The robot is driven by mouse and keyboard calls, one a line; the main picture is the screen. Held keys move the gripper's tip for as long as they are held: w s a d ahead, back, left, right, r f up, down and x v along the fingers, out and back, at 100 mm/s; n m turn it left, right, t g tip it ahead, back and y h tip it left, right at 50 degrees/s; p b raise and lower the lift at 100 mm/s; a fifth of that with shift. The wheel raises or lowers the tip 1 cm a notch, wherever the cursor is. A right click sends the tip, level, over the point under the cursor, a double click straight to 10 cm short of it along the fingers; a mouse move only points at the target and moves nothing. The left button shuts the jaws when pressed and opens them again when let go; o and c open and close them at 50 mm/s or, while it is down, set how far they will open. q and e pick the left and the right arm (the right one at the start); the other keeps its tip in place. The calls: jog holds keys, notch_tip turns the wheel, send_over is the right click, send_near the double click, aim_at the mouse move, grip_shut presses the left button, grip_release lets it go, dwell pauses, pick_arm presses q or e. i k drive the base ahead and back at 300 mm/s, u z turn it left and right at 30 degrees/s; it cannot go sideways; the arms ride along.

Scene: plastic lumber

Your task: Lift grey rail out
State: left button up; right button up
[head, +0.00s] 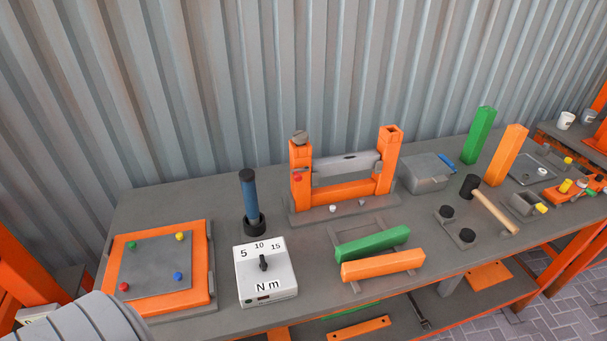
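The grey rail (347,168) spans between two upright orange posts, the left post (300,165) and the right post (388,160). It sits level, above a lower orange rail (345,192) in the same frame. Its ends meet the posts, and how they are held there is hidden. A small grey piece (299,137) sits on top of the left post, and a red spot shows on that post's front. The right post's top looks open. Neither gripper is in view; only a grey ribbed part, likely of my arm, shows at the bottom left.
In front of the frame lie a green bar (372,243) and an orange bar (383,265) on a grey rack. A torque box (265,272) and blue-handled tool (249,195) stand left. A mallet (490,208) and a lidded grey box (426,173) are right. The corrugated wall is close behind.

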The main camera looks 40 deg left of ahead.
aim_at(349, 163)
jog(key=z, duration=1.3)
jog(key=i, duration=1.45)
jog(key=u, duration=2.95)
